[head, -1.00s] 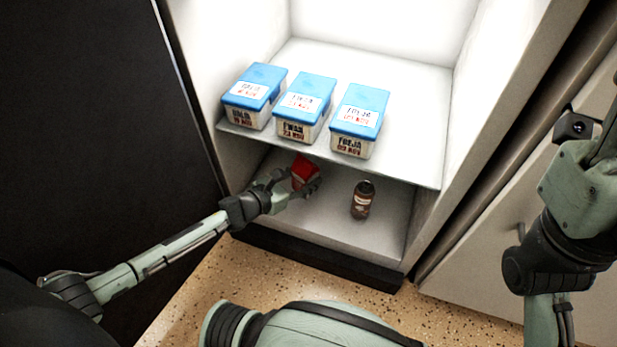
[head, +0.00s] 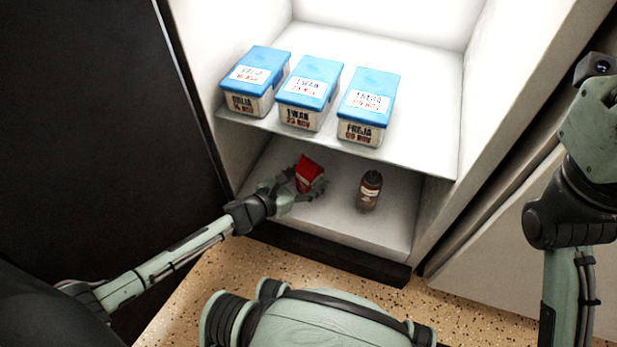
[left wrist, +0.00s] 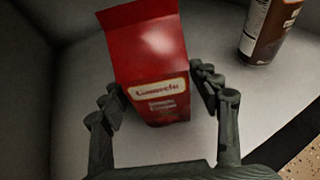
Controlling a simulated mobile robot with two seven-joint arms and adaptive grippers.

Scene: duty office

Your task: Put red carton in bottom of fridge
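The red carton (head: 309,174) is in the bottom compartment of the fridge, below the shelf, at its left side. In the left wrist view the carton (left wrist: 152,65) looks upright over the pale compartment floor, with a light label on its front. My left gripper (head: 303,187) reaches in from the left. Its two fingers (left wrist: 157,88) are spread on either side of the carton, with a narrow gap visible at the right finger. The carton seems to stand on the floor, but its base is partly unclear. My right gripper (head: 592,68) is at the right edge, its fingers not clearly shown.
A brown bottle (head: 369,191) stands right of the carton on the compartment floor; it also shows in the left wrist view (left wrist: 268,28). Several blue-lidded boxes (head: 311,92) stand on the shelf (head: 425,130) above. A dark panel (head: 90,120) is on the left.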

